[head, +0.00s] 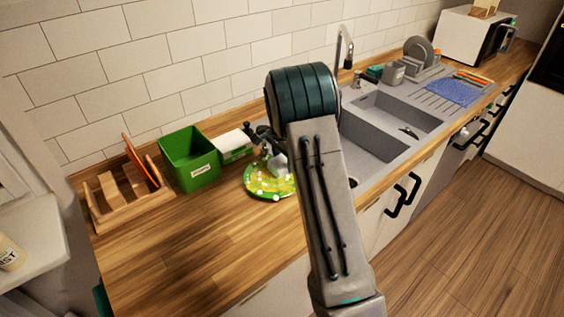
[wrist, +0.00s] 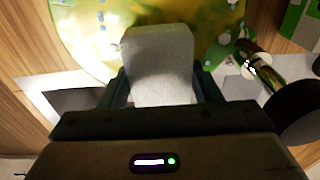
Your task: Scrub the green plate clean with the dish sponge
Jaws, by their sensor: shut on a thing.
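The green plate (head: 258,190) lies on the wooden counter left of the sink, with white and yellowish spots on it. In the wrist view the plate (wrist: 90,35) fills the top, with yellow-brown patches and pale blue-white dots. My gripper (wrist: 160,85) is shut on a pale grey-white block, the dish sponge (wrist: 158,60), held over the plate. In the head view the sponge (head: 279,164) shows as a small grey block above the plate, partly hidden by my arm. I cannot tell whether the sponge touches the plate.
A green bin (head: 188,160) and a white box (head: 234,147) stand behind and left of the plate. A wooden rack (head: 130,200) with orange boards is farther left. The sink (head: 400,115) with its faucet (head: 345,48) lies to the right. The front-left counter is clear.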

